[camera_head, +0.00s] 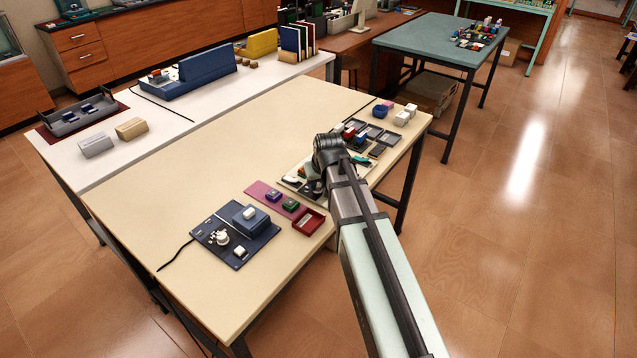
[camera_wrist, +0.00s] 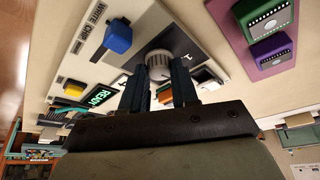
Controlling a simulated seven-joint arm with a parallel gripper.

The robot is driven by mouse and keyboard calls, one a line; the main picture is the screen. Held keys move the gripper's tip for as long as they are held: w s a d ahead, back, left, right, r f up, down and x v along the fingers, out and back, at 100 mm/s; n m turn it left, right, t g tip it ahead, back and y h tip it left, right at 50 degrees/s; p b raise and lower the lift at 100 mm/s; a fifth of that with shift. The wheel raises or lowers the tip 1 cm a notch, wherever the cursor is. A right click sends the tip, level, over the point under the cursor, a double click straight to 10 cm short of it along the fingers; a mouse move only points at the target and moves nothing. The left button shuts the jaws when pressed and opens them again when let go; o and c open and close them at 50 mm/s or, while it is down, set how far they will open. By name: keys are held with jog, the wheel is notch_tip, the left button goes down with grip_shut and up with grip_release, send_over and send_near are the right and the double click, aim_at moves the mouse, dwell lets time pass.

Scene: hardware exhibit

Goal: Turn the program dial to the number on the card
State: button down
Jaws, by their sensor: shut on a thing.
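The program dial (camera_wrist: 158,61) is a round grey knob on a light and dark panel (camera_wrist: 70,55) in the wrist view. My gripper (camera_wrist: 159,72) has one finger on each side of the dial and is shut on it. The fingers and palm cover the dial's near side, and I cannot read its setting. In the head view my gripper (camera_head: 314,186) reaches down to the panel (camera_head: 291,181), and my arm hides much of it. I cannot make out a card with a readable number in either view.
The panel carries a blue button (camera_wrist: 118,37), a yellow button (camera_wrist: 73,90) and a green READY display (camera_wrist: 98,97). A pink mat (camera_head: 259,189) holds purple and green modules beside it. A red tray (camera_head: 309,222) and dark board (camera_head: 213,249) lie nearby. The tabletop's left is clear.

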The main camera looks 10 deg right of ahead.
jog(key=m, duration=0.2)
jog(key=m+h, duration=0.1)
jog(key=m, duration=0.1)
jog(key=m+h, duration=0.1)
jog(key=shift+a+m, duration=0.3)
jog(key=shift+m, duration=0.1)
jog(key=m+h, duration=0.1)
jog(key=m, duration=0.1)
jog(key=m+g+h, duration=0.1)
jog(key=m, duration=0.2)
jog(key=shift+w+a, duration=0.1)
jog(key=shift+m+g, duration=0.3)
jog(key=c, duration=0.9)
grip_release()
jog(key=shift+o, duration=0.2)
jog(key=v, duration=1.4)
jog(key=shift+f, duration=0.1)
